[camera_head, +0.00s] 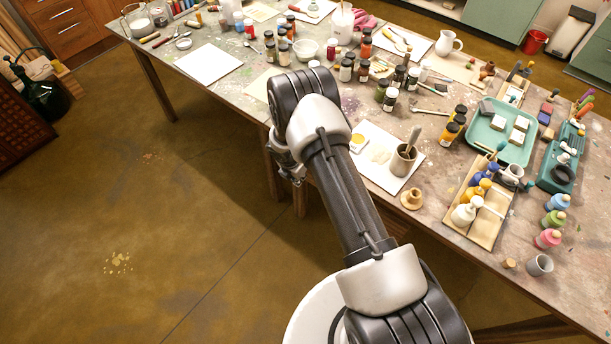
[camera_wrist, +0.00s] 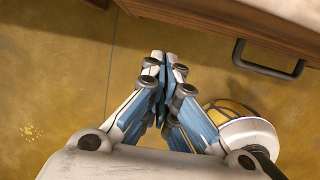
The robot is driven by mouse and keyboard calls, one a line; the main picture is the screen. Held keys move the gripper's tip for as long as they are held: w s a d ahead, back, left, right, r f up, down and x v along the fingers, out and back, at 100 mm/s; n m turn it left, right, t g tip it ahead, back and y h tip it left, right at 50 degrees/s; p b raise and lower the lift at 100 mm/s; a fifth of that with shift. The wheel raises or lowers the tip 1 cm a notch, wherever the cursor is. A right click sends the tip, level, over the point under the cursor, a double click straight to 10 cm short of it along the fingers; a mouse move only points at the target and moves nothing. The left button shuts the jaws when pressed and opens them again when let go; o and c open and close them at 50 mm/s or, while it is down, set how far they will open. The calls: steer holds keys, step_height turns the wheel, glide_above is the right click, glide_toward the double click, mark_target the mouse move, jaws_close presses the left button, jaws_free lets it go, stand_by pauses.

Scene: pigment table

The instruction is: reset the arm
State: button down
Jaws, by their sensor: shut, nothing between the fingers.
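My gripper (camera_wrist: 163,72) is in the middle of the wrist view, with its fingertips together and nothing between them. Below it in that view is the brown floor (camera_wrist: 60,70). In the head view my arm reaches up from the bottom right and bends near the table's front edge. My gripper hangs at the left of that bend, mostly hidden behind the arm, beside the table edge.
The long paint-stained table (camera_head: 560,275) holds several jars, a teal tray (camera_head: 487,133), a wooden bottle tray (camera_head: 452,213) and a grey mortar (camera_head: 403,160) on a white sheet. A table edge with a dark handle (camera_wrist: 268,70) is near my gripper.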

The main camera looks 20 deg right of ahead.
steer(key=p+v, duration=0.3)
steer(key=v, duration=0.7)
